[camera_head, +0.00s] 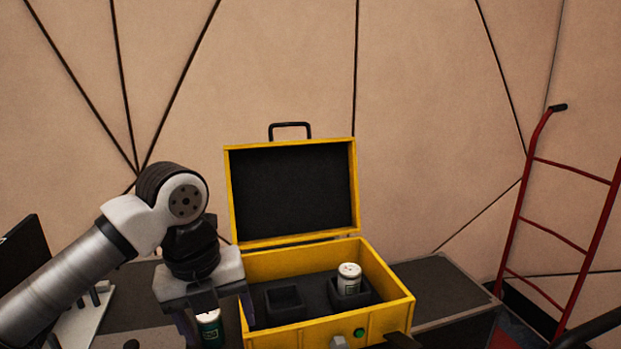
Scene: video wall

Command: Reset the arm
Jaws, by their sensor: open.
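My gripper (215,312) is at the lower left of the head view, pointing down, with its jaws apart. A green can with a pale top (209,330) shows below and between the fingers; the picture does not show whether they touch it. The end of my arm stands left of an open yellow case (385,318). A white-topped can (349,280) stands upright in the right black holder inside the case. The left black holder (285,301) looks empty. The gripper hides part of the case's left side.
The case lid (230,195) stands upright at the back, with a dark lining and a black handle (290,126). The dark table top (445,290) is clear right of the case. A red hand truck (515,215) stands at the right. A beige panelled wall (430,100) is behind.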

